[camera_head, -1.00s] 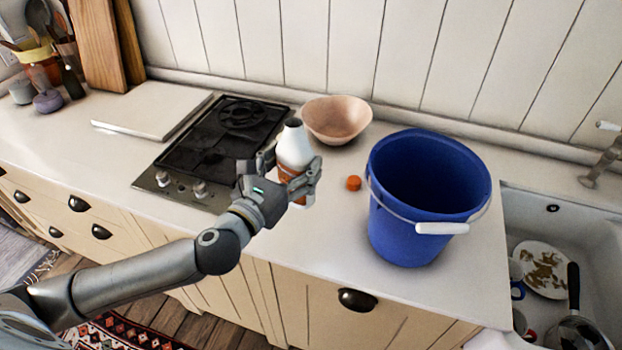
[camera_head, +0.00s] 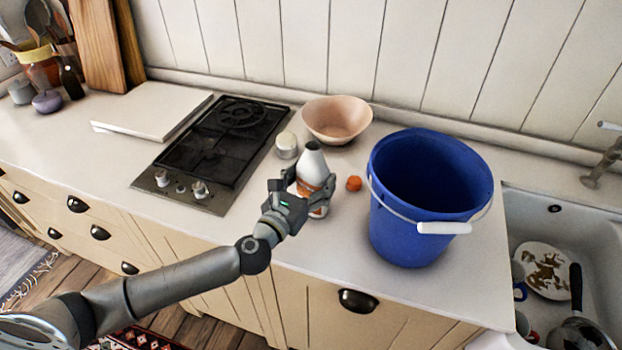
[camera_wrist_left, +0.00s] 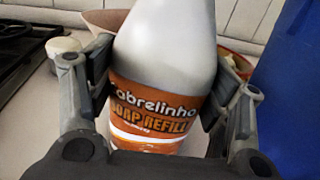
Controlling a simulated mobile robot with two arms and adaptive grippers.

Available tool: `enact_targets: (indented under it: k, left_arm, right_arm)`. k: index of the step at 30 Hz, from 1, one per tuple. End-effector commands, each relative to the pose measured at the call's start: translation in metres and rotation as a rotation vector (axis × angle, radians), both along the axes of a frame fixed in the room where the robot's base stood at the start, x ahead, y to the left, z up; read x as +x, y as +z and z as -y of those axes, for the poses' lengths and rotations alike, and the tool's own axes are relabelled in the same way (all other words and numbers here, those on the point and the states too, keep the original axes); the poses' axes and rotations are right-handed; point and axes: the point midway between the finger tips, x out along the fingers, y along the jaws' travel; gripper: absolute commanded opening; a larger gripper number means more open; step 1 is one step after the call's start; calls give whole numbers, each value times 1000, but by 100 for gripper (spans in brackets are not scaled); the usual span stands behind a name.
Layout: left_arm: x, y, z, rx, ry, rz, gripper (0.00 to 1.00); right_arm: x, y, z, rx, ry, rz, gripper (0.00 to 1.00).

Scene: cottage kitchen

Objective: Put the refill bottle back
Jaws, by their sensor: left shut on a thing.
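The refill bottle (camera_head: 313,163) is white with an orange label and has no cap on its dark open mouth. It stands upright on or just above the counter, left of the blue bucket; I cannot tell whether its base touches. My left gripper (camera_head: 303,190) is shut on it, with a finger on each side. In the left wrist view the bottle (camera_wrist_left: 165,60) fills the middle and its label reads "SOAP REFILL". My right gripper is not in view.
A blue bucket (camera_head: 400,215) with a white handle stands close on the right. A pink bowl (camera_head: 337,118) and a small white jar (camera_head: 287,145) are behind the bottle. The hob (camera_head: 215,145) lies to the left, the sink (camera_head: 590,220) at far right. The front counter is clear.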

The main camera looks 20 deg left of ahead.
Motion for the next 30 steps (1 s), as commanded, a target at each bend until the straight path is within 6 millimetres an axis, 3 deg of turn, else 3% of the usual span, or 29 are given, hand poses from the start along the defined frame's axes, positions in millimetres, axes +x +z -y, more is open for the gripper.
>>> enact_targets:
  k: [7, 8, 12, 25, 30]
  left_arm:
    - [0, -3, 0, -1, 1, 1, 39]
    - [0, -3, 0, -1, 1, -1, 75]
    - [0, -3, 0, 0, 1, -1, 93]
    - [0, 2, 0, 0, 0, 1, 94]
    - [-19, -3, -5, 0, 1, -4, 94]
  right_arm:
    - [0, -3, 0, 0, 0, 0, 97]
    - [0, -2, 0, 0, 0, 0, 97]
    - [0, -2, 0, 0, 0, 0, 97]
    - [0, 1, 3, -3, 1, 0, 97]
    - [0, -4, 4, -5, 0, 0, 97]
